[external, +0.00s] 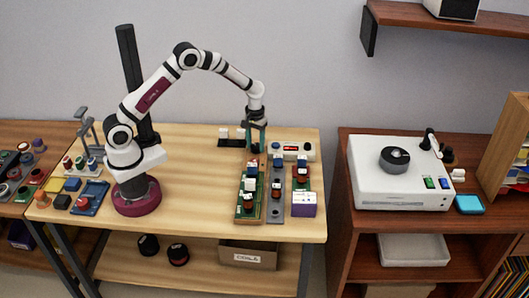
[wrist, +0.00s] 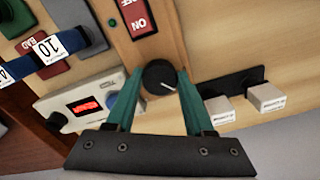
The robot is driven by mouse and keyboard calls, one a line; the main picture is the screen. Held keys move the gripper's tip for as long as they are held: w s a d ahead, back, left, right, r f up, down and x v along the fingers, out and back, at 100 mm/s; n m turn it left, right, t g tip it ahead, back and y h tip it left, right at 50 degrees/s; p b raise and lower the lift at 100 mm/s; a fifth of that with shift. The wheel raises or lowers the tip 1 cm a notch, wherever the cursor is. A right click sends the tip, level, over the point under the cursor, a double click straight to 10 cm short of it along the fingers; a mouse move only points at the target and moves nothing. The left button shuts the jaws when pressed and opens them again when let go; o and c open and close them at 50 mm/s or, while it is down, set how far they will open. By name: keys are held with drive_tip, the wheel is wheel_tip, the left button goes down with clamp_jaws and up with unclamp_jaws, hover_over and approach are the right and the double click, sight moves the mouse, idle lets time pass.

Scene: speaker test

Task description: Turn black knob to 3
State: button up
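The black knob (wrist: 160,75) is round and sits on a wooden panel in the wrist view. Its white pointer line runs toward the lower right of that picture. No numbers around it can be read. My gripper (wrist: 160,82) has teal fingers spread apart, one on each side of the knob. I cannot tell whether they touch it. In the external view my gripper (external: 256,146) points down over the back of the small panels on the table, and the knob is hidden or too small to make out there.
A red ON switch (wrist: 136,16) is beyond the knob. A white box with a red display (wrist: 85,107) is at left in the wrist view, and two white switches (wrist: 242,102) on a black strip are at right. A white turntable-like device (external: 400,180) stands on a separate cabinet.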

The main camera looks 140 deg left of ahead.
clamp_jaws()
drive_tip(key=shift+m, duration=0.3)
drive_tip(key=m, duration=0.3)
drive_tip(key=shift+s+m, duration=0.1)
drive_tip(key=shift+m, duration=0.3)
drive_tip(key=m, duration=0.3)
drive_tip(key=shift+m, duration=0.4)
drive_tip(key=m, duration=0.4)
drive_tip(key=shift+s, duration=0.1)
drive_tip(key=shift+m, duration=1.7)
drive_tip(key=shift+s, duration=0.1)
